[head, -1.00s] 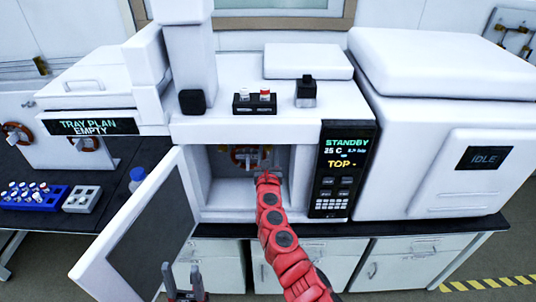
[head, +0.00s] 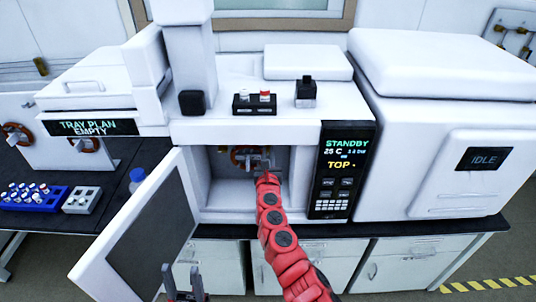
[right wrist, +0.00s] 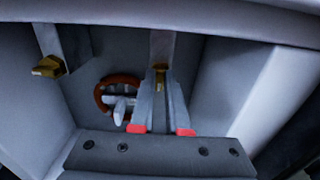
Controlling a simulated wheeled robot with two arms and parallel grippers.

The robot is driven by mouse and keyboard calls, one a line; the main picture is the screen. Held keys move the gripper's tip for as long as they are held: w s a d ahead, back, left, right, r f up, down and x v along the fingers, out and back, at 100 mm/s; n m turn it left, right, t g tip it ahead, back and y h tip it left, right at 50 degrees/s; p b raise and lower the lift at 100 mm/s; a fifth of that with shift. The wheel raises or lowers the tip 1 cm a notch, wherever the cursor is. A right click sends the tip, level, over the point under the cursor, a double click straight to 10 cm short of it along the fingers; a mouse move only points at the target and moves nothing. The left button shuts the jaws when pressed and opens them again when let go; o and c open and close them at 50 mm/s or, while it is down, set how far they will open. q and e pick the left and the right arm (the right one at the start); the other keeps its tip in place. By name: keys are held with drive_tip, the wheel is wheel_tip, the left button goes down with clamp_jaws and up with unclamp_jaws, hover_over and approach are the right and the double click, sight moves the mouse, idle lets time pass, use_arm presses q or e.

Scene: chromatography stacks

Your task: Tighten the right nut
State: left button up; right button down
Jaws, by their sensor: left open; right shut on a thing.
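In the right wrist view, the right nut (right wrist: 160,75) is a small brass-coloured piece under a bracket at the top of the oven. My right gripper (right wrist: 161,80) reaches up into the oven, with its two fingers closed around this nut. In the head view my right gripper (head: 264,166) is inside the open oven chamber (head: 230,190), and the right nut cannot be made out there. The left nut (right wrist: 48,67) hangs under another bracket, apart from the gripper. My left gripper (head: 182,270) is open and empty, low in front of the open oven door.
An orange-brown coil (right wrist: 101,95) hangs inside the oven, close beside the right gripper's fingers. The open oven door (head: 135,225) stands out to the left. A control panel (head: 342,170) reading STANDBY is right of the opening. A blue vial rack (head: 30,205) sits far left.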

drive_tip(key=shift+f+m, duration=0.1)
drive_tip(key=shift+m, duration=0.2)
drive_tip(key=shift+d+f+m+b, duration=0.15)
drive_tip(key=shift+m+b, duration=2.65)
drive_tip(key=shift+m, duration=1.55)
drive_tip(key=shift+d+f+m+b, duration=0.1)
drive_tip(key=shift+m+b, duration=2.7)
drive_tip(key=shift+m, duration=1.55)
drive_tip(key=c, duration=0.9)
unclamp_jaws()
drive_tip(key=shift+s, duration=0.1)
